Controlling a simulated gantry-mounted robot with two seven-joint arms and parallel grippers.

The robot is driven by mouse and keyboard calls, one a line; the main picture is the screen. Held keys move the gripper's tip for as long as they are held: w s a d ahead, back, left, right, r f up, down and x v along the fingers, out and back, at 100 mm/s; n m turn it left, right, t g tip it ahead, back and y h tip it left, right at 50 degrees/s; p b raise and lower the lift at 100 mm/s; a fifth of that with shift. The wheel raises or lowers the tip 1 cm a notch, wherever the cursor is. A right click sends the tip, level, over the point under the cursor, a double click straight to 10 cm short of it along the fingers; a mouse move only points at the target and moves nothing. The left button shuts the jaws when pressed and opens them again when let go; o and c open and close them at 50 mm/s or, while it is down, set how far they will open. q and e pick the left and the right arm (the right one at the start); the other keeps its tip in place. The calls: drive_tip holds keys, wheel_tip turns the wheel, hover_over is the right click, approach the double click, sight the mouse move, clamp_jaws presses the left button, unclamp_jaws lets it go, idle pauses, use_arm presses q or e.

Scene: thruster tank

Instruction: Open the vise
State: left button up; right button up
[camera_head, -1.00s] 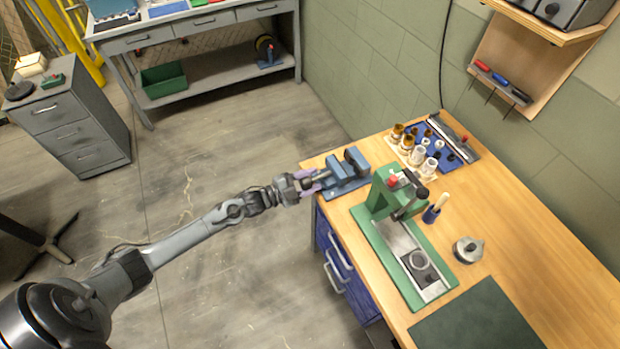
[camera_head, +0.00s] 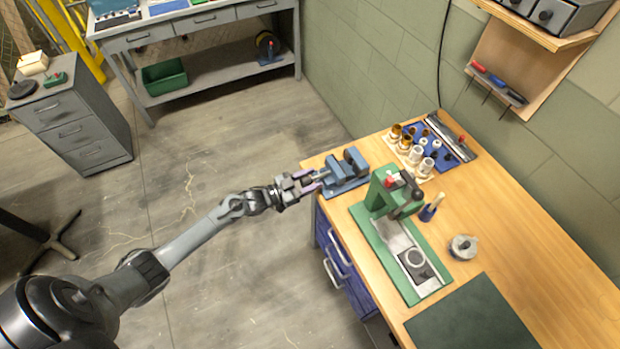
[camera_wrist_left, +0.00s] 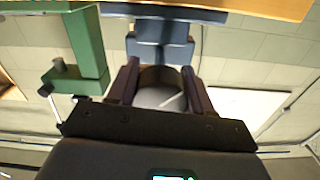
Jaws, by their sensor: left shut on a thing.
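The blue vise (camera_head: 354,162) sits at the left edge of the wooden workbench, with its screw end toward my left arm. Its two jaw blocks show; the gap between them is too small to judge. My left gripper (camera_head: 314,180) is at the screw end, one purple finger on each side of it. In the left wrist view, the vise (camera_wrist_left: 160,28) appears beyond my left gripper (camera_wrist_left: 160,84), whose fingers flank a dark round screw end (camera_wrist_left: 160,76). A thin light bar, perhaps the handle, shows between the fingers. My right gripper is not in view.
A green press (camera_head: 385,195) stands close to the vise.

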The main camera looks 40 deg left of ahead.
use_arm(q)
drive_tip(key=shift+s+f+n, duration=0.1)
drive_tip(key=shift+f+n, duration=0.2)
drive_tip(key=shift+n, duration=0.2)
drive_tip(key=o, duration=0.9)
drive_tip(key=shift+c, duration=0.2)
drive_tip(key=shift+o, duration=0.9)
drive_tip(key=shift+r, duration=0.15)
drive_tip(key=v, duration=1)
drive_tip(key=shift+s+a, duration=0.2)
drive_tip(key=shift+s, duration=0.1)
